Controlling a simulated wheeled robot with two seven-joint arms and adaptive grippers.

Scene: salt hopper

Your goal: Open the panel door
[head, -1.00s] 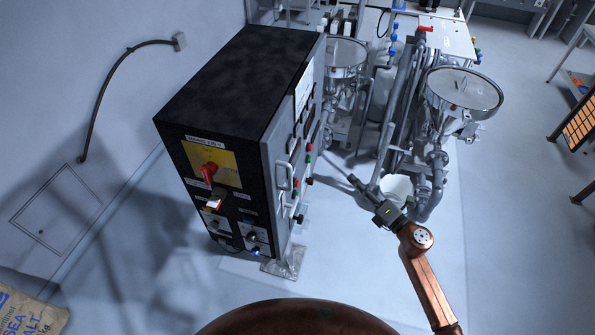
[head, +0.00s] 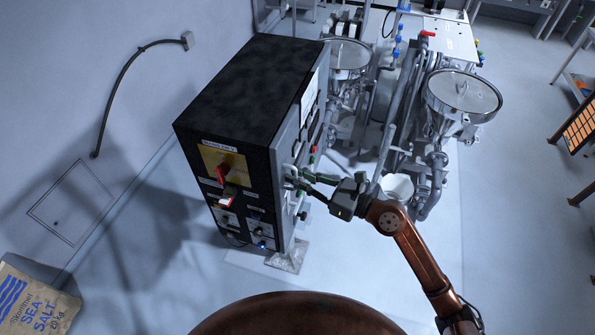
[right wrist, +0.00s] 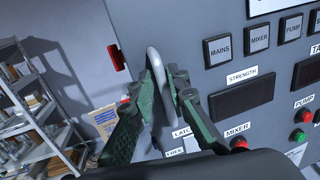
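The panel door (head: 284,153) is the grey face on the right side of the black control cabinet (head: 245,90). It stands flush with the cabinet, with no gap seen. Its pale loop handle shows in the right wrist view (right wrist: 153,60), near the door's left edge. My right gripper (head: 296,177) is at the handle. In the right wrist view its green fingers (right wrist: 160,72) lie on either side of the handle bar, with tips close to it. I cannot tell whether both fingers press on it. My left gripper is not in view.
A red piece (right wrist: 117,57) sits at the door's left edge. Buttons and labels fill the panel right of the handle. Steel hoppers (head: 463,92) and pipes stand right of the cabinet. A salt sack (head: 35,300) lies at the lower left. The front floor is clear.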

